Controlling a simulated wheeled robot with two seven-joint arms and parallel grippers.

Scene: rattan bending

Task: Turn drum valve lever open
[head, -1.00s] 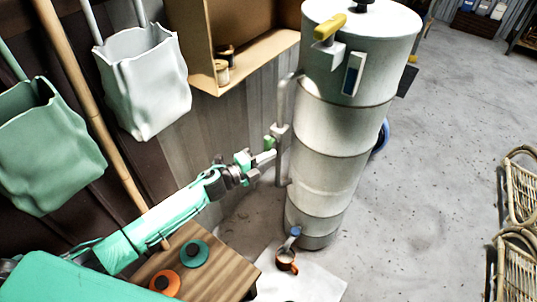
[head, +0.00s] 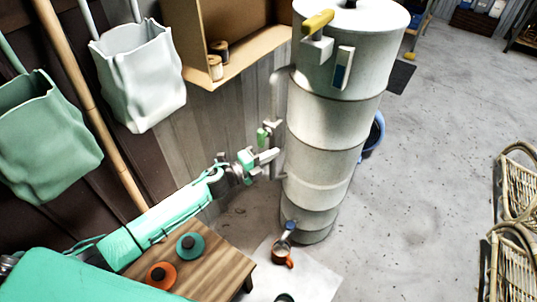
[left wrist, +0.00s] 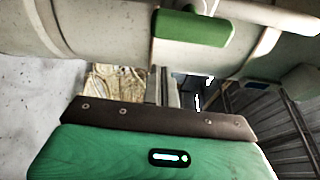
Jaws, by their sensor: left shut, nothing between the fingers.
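The tall pale metal drum (head: 318,130) stands upright in the middle of the head view. A green lever (head: 262,138) sits on the pipe at its left side; a green handle (left wrist: 194,27) shows at the top of the left wrist view. A yellow lever (head: 318,22) is near the drum's top and a blue-handled tap (head: 290,227) is at its foot. My left gripper (head: 271,156) is shut and empty, just below the green lever; whether they touch I cannot tell. Its fingers (left wrist: 163,88) point toward the drum in the left wrist view. My right gripper is out of view.
A wooden stool (head: 215,265) holds a teal and an orange disc. An orange cup (head: 282,255) stands under the tap. A cardboard shelf (head: 240,68) and hanging bags (head: 140,80) line the wall. Rattan chairs (head: 515,245) stand right; the floor between is clear.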

